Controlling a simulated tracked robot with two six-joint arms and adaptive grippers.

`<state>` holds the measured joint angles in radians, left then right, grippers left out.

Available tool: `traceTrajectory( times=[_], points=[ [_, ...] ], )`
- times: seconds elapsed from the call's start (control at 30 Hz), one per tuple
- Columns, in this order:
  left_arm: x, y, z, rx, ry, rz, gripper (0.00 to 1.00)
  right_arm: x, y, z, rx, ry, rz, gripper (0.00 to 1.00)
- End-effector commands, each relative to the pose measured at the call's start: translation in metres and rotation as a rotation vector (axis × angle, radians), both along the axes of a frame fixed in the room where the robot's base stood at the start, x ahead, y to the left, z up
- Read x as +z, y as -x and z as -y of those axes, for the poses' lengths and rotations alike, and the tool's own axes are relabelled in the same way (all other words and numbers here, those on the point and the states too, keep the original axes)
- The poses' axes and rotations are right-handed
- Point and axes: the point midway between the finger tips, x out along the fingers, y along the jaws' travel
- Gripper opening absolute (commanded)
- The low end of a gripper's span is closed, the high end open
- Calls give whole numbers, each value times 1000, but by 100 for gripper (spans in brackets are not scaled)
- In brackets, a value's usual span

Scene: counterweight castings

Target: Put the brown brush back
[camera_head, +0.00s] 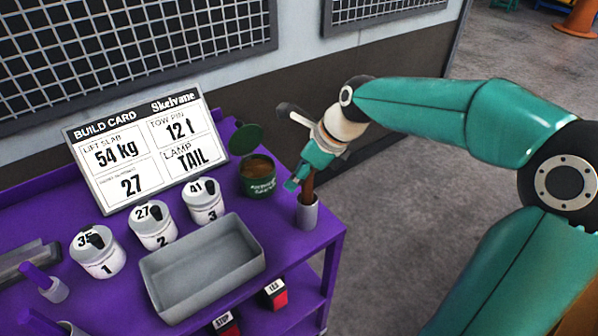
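The brown brush (308,189) stands nearly upright with its lower end inside a small grey cup (308,214) at the right end of the purple bench. My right gripper (300,181) is at the upper part of the brush, just above the cup, and hides its top. Its teal fingers are close around or beside the handle; I cannot tell whether they grip it. My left gripper is not in view.
A green tin (258,184) with its lid raised stands left of the cup. A grey tray (205,270), several numbered white pots (97,254) and a build card (147,146) fill the bench. A purple-handled tool (40,280) stands at left. Floor right of the bench is open.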

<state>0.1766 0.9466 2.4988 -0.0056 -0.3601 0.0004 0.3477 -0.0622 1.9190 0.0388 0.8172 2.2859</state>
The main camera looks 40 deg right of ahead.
Motion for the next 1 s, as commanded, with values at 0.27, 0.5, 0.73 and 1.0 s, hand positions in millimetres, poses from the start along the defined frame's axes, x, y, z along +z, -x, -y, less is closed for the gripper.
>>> traceTrajectory(
  times=[0.27,0.5,0.73,1.0],
  points=[
    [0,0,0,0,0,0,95,1,0,0,0,0,0,49],
    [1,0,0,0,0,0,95,20,9,5,-2,2,4,49],
    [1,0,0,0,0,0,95,60,29,13,-2,2,4,49],
    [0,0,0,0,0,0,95,97,47,21,-1,1,2,49]
  ],
)
